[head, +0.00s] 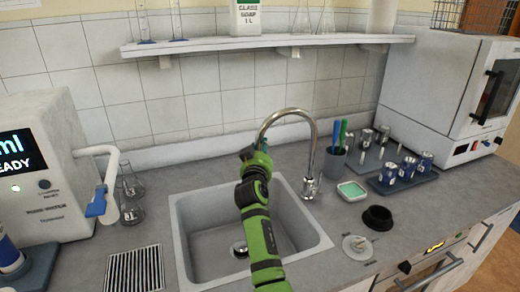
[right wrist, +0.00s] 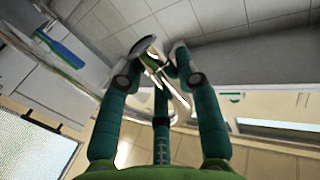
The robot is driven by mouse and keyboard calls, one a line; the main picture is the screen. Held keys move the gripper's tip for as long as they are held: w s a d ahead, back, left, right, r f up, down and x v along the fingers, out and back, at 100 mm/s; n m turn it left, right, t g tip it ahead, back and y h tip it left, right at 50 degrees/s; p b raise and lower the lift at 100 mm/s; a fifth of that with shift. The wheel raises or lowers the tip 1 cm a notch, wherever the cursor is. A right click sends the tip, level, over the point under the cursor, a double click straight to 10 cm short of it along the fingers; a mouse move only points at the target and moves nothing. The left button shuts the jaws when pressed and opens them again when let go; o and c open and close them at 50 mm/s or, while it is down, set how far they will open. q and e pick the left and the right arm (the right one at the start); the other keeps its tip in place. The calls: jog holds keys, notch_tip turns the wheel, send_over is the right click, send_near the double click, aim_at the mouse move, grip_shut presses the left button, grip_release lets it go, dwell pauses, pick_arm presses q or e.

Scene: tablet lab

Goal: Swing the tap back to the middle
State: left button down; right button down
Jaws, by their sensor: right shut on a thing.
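The chrome tap (head: 314,150) stands at the back right of the sink (head: 185,225). Its curved neck arches to the left, and its spout end comes down over the back of the basin, near mid-width. My right gripper (head: 254,151) is at the spout end, shut on the tap; its hand hides the tip of the spout. In the right wrist view, the teal fingers (right wrist: 158,64) close around the shiny metal spout (right wrist: 146,46). My left gripper is not in view.
A water dispenser (head: 40,165) and flasks (head: 131,213) stand left. A shelf (head: 225,43) runs above.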

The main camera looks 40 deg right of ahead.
jog(key=c, duration=0.9)
grip_release()
jog(key=shift+s, duration=0.1)
jog(key=shift+o, duration=0.2)
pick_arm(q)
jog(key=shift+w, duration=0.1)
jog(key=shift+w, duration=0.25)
pick_arm(e)
jog(key=v, duration=0.7)
jog(key=shift+s, duration=0.2)
jog(key=shift+a, duration=0.1)
